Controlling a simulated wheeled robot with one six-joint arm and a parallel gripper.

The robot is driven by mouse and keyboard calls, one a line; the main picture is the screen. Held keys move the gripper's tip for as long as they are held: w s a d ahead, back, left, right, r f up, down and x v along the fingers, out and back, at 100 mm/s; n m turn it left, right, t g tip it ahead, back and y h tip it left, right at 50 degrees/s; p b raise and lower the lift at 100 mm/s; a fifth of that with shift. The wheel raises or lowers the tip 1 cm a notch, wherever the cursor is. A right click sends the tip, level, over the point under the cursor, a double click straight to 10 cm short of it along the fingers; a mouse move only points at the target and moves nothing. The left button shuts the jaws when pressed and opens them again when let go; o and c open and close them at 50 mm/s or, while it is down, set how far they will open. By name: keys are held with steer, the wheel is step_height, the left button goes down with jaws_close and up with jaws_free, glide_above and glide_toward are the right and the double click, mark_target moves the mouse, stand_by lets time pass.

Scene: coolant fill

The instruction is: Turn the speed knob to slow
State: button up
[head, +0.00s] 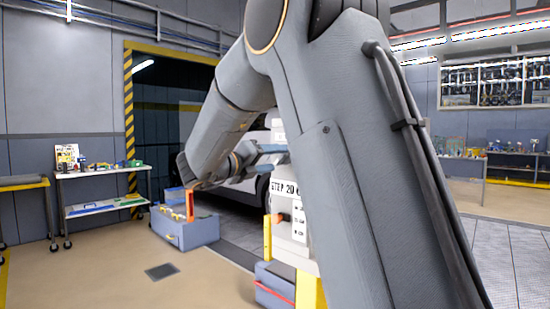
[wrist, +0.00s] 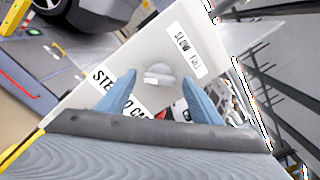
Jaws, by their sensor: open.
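The speed knob (wrist: 160,70) is a grey round dial with a pale bar, on a white panel (wrist: 125,62) in the wrist view. A label reading SLOW and apparently FULL (wrist: 187,50) is beside it to the upper right. I cannot tell which setting the knob points to. My gripper (wrist: 159,77) is open, its two blue fingers on either side of the knob; contact cannot be judged. In the head view my gripper (head: 268,150) is by the top of the white unit (head: 290,240) marked STEP 2; the knob does not show there.
A grey-blue crate (head: 185,233) stands on the floor to the left, with a white trolley (head: 100,175) of small items behind it. A car (head: 255,136) is partly hidden behind my arm. Yellow posts (head: 267,240) flank the white unit. The left foreground floor is mostly clear.

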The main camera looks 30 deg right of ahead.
steer(key=shift+w+d, duration=0.15)
steer(key=shift+d, duration=0.25)
steer(key=c, duration=1.1)
steer(key=shift+o, duration=0.2)
